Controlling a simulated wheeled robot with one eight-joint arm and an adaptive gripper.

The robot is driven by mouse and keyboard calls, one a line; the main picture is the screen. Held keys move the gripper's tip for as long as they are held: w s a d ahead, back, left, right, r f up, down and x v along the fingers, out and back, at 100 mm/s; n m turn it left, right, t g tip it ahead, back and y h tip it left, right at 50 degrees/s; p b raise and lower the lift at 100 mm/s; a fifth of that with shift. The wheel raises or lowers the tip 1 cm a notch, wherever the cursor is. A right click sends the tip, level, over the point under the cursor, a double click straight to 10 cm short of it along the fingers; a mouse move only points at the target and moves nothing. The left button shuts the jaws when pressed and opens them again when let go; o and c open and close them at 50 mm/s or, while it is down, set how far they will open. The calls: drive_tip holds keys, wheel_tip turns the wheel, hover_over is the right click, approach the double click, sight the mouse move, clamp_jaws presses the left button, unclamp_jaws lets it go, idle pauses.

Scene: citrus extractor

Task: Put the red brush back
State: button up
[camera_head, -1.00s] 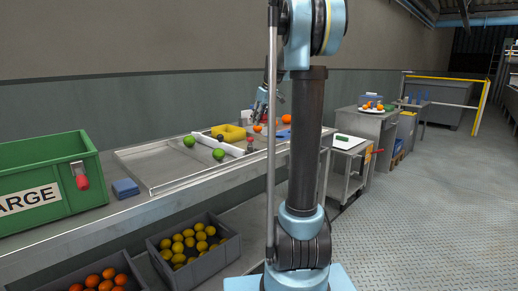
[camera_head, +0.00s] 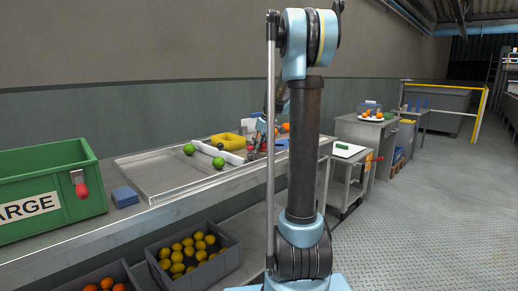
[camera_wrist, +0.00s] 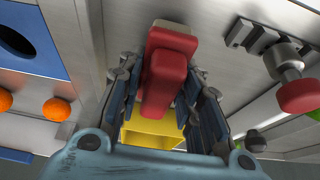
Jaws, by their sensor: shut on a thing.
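The red brush (camera_wrist: 165,75) is between the fingers of my gripper (camera_wrist: 164,88) in the wrist view. The gripper is shut on it. The brush has a red body with a paler part at its far end. In the head view my gripper (camera_head: 262,135) is low over the far part of the metal counter, partly behind my own arm. The brush is too small there to make out clearly. In the wrist view a yellow bin (camera_wrist: 150,137) shows behind the brush; the head view shows it on the counter (camera_head: 227,141).
A metal fitting with a red knob (camera_wrist: 300,95) is right of the gripper. Two oranges (camera_wrist: 57,109) and a blue board (camera_wrist: 28,45) are left. Green fruit (camera_head: 189,149) lies on the counter. A green crate (camera_head: 95,190) and blue block (camera_head: 125,197) stand at the near end.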

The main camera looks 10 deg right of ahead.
drive_tip(key=shift+f, duration=0.5)
drive_tip(key=o, duration=1.1)
drive_tip(key=shift+r, duration=0.55)
drive_tip(key=v, duration=1.7)
drive_tip(key=s+a+f+m, duration=0.1)
drive_tip(key=s+f, duration=0.3)
drive_tip(key=s, duration=0.4)
drive_tip(key=s+a+f+m+h, duration=0.1)
drive_tip(key=s+a+f, duration=0.1)
drive_tip(key=s+f, duration=0.4)
drive_tip(key=s+a+f+m, duration=0.1)
drive_tip(key=s+f+m, duration=0.15)
drive_tip(key=s, duration=0.65)
drive_tip(key=s+f, duration=0.5)
drive_tip(key=f, duration=0.1)
drive_tip(key=s+f+m+g+h, duration=0.1)
drive_tip(key=s+f, duration=0.5)
drive_tip(key=s+f+m, duration=0.1)
drive_tip(key=s+f, duration=0.4)
drive_tip(key=shift+s+d+f+m+h, duration=0.15)
drive_tip(key=shift+d+f+m+h, duration=0.15)
drive_tip(key=shift+d+f, duration=0.1)
